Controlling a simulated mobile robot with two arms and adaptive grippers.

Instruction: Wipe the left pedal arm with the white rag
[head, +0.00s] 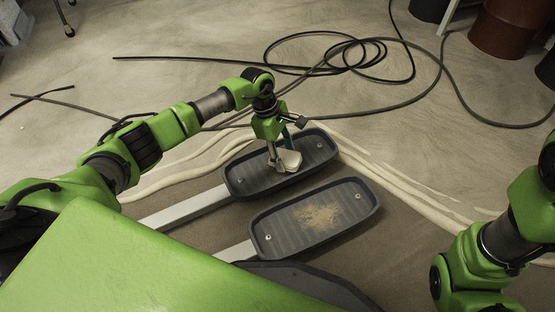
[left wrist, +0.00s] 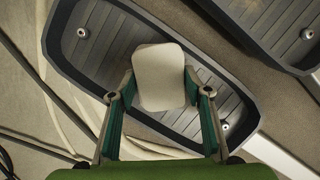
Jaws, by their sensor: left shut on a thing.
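My left gripper (head: 281,152) is shut on the white rag (head: 289,161), a flat pale pad over the dark grey, ribbed tray of the farther pedal (head: 240,178). I cannot tell whether the rag touches the tray. A pale metal pedal arm (head: 185,208) runs from this pedal to the lower left. In the left wrist view, the rag (left wrist: 158,75) sits between the two fingertips of my left gripper (left wrist: 160,88), in front of the same pedal (left wrist: 98,48). My right arm shows at the right edge, but its gripper is out of view.
The nearer pedal (head: 280,238) has tan dust (head: 318,215) on its tray and a pale arm (head: 237,251). Black cable (head: 345,52) lies coiled on the floor behind. A brown drum (head: 508,28) stands back right. Open floor (head: 180,33) lies back left.

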